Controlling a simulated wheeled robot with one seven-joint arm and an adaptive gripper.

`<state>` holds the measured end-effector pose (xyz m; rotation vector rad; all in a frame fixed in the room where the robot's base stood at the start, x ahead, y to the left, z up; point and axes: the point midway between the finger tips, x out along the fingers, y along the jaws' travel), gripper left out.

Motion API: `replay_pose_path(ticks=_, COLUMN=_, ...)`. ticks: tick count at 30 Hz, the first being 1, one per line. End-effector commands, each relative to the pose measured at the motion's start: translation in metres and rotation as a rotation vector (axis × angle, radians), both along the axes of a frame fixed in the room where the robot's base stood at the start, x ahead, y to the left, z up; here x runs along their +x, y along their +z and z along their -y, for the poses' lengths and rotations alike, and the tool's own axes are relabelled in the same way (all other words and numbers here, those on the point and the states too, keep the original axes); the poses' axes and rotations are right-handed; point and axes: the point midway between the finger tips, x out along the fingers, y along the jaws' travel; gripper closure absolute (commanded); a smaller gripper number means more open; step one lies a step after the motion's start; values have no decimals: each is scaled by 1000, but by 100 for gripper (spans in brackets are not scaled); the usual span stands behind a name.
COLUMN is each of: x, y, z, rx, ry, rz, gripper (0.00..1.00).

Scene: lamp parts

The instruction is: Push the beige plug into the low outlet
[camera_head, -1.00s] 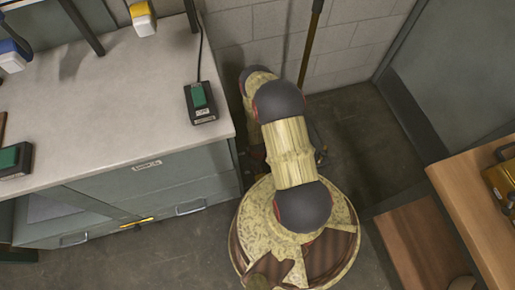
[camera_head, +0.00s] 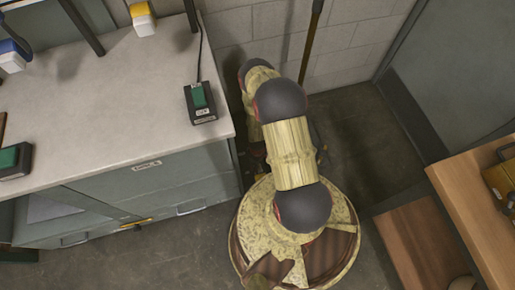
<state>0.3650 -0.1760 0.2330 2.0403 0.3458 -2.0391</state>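Neither the beige plug nor the low outlet can be made out in the head view. My arm reaches down toward the floor gap between the cabinet and the wall, and its own links cover what lies there. My gripper is hidden behind or below these links, so its fingers and anything in them do not show.
The grey cabinet with a pale countertop (camera_head: 115,105) stands left, close beside my arm. A black box with a green top (camera_head: 200,100) and a cord sits near its right edge. A pole (camera_head: 311,42) leans on the block wall. A wooden bench (camera_head: 480,205) stands right.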

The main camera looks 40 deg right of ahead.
Motion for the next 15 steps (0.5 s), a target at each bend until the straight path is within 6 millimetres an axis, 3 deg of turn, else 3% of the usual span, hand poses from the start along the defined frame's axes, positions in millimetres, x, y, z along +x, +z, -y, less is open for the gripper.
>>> replay_pose_path(ticks=15, x=1, y=80, z=0, rx=-1, ry=0, rz=1, gripper=54)
